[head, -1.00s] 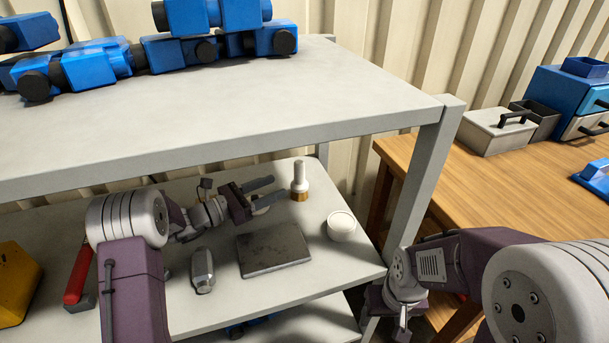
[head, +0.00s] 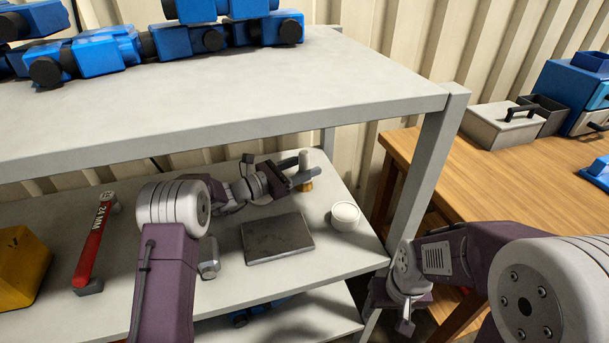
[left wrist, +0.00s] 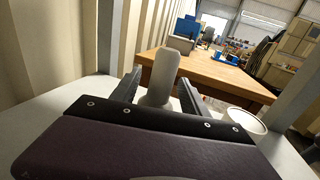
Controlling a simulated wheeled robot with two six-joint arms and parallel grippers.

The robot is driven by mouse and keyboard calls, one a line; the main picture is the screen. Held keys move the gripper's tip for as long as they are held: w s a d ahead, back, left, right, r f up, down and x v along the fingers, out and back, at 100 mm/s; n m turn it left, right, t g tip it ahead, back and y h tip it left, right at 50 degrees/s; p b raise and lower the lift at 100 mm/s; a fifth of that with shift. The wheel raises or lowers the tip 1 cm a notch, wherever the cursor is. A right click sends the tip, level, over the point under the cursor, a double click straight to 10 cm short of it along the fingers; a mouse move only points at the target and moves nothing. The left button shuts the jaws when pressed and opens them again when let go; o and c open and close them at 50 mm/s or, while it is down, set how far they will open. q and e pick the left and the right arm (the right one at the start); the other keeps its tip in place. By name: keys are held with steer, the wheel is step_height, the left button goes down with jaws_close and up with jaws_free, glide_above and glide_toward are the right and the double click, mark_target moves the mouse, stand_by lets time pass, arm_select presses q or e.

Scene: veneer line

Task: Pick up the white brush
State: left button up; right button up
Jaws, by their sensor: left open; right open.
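The white brush (head: 304,160) stands upright on the lower shelf toward the back, white handle up and tan bristle end down. In the left wrist view the brush (left wrist: 164,76) is between the two fingers, with a gap visible toward the left finger. My left gripper (head: 305,169) is open, with its fingers on either side of the brush. The near finger hides part of the brush. My right gripper (head: 405,315) is open and empty, low at the shelf's right front corner, away from the brush.
A white cup (head: 345,216) stands right of the brush. A dark flat plate (head: 277,239) lies in front. A grey metal piece (head: 209,260) and a red-handled tool (head: 91,245) lie to the left.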

arm_select(q)
steer(key=shift+s+a, duration=0.1)
steer(key=c, duration=0.4)
jaws_close()
steer(key=shift+r, duration=0.1)
arm_select(e)
steer(key=shift+r, duration=0.1)
